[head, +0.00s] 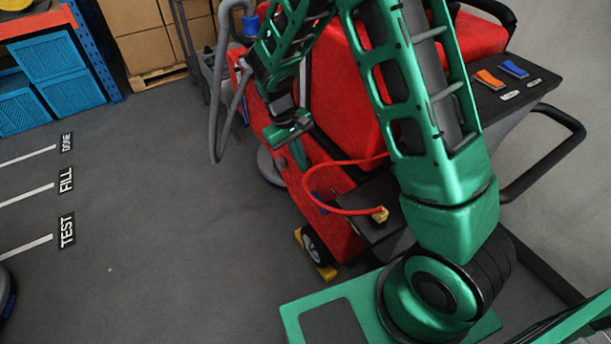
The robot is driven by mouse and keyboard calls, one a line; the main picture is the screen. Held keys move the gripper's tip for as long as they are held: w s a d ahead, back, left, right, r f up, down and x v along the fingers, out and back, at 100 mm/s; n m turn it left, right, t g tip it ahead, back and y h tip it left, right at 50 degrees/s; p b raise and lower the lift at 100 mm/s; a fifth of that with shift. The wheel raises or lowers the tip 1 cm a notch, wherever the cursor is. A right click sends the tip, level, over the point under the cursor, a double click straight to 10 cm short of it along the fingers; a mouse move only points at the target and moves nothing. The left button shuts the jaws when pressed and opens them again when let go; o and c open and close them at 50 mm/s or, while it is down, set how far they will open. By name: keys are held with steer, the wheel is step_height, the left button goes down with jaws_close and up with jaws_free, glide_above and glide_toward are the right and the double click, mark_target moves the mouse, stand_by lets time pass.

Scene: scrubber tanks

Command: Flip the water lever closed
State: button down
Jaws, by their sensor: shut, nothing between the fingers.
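An orange lever (488,78) and a blue lever (513,67) sit side by side on the black panel (491,102) of the red scrubber machine (343,85). Small white labels lie in front of them, too small to read, so I cannot tell by text which is the water lever. Both levers look low and tilted; their exact positions are unclear. My gripper (301,160) points down at the left side of the red body, well left of both levers. It is shut and empty. Whether it touches the machine is not clear.
A red hose (333,206) with a brass fitting (380,214) loops low on the machine. A black handle bar (566,150) curves beyond the panel. A grey hose (216,125) hangs at the left. Floor with TEST, FILL and DONE markings is open at left; blue crates (62,70) stand behind.

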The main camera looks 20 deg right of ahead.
mark_target(313, 197)
steer(key=x, duration=1.3)
steer(key=shift+s+f, duration=0.1)
steer(key=shift+f, duration=0.05)
steer(key=shift+a, duration=0.1)
